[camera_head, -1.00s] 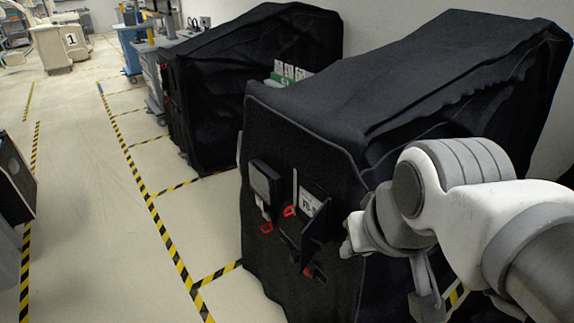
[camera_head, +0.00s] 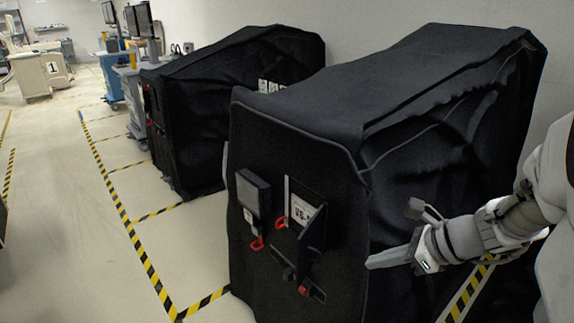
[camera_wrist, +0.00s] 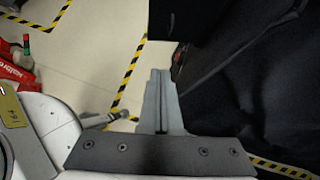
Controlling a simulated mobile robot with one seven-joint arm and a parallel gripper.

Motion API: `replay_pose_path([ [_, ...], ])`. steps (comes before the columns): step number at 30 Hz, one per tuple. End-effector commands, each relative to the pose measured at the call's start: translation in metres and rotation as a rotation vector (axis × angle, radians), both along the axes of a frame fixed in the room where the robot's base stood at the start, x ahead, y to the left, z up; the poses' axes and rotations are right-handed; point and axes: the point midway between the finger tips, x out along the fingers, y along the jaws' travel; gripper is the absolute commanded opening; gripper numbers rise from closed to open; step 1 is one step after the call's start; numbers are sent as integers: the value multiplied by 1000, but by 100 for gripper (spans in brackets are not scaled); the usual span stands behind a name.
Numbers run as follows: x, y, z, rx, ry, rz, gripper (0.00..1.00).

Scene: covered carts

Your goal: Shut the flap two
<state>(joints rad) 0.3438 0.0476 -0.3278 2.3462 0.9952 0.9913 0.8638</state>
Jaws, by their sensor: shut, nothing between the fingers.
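A black-covered cart (camera_head: 420,95) stands at the right, with its front panel facing left. A dark flap (camera_head: 312,230) on this panel stands out on edge, swung open. Behind it is a white label (camera_head: 300,217), partly hidden, and a red loop handle (camera_head: 282,222). Another flap (camera_head: 253,192) sits left of it with its own red loop. I cannot read which one is numbered two. My gripper (camera_head: 372,263) is shut and empty, apart from the open flap, to its right and a little lower. In the wrist view my closed fingers (camera_wrist: 159,75) point towards dark parts of the cart's front.
A second black-covered cart (camera_head: 235,110) stands behind to the left. Clear floor with yellow-black tape (camera_head: 130,230) lies left of the carts. A red object (camera_wrist: 14,70) is on the floor side in the wrist view.

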Motion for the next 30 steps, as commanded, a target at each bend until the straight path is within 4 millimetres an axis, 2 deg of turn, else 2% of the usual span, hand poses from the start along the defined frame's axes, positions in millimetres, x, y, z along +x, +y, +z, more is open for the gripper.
replay_pose_path([
  [1,2,-7,-8,25,16,-45,0],
  [3,5,-11,-11,49,28,-86,0],
  [8,11,-7,-19,61,34,-103,0],
  [22,56,41,-87,58,35,-96,0],
  [24,66,51,-81,57,30,-95,0],
  [30,80,65,-81,57,31,-98,0],
])
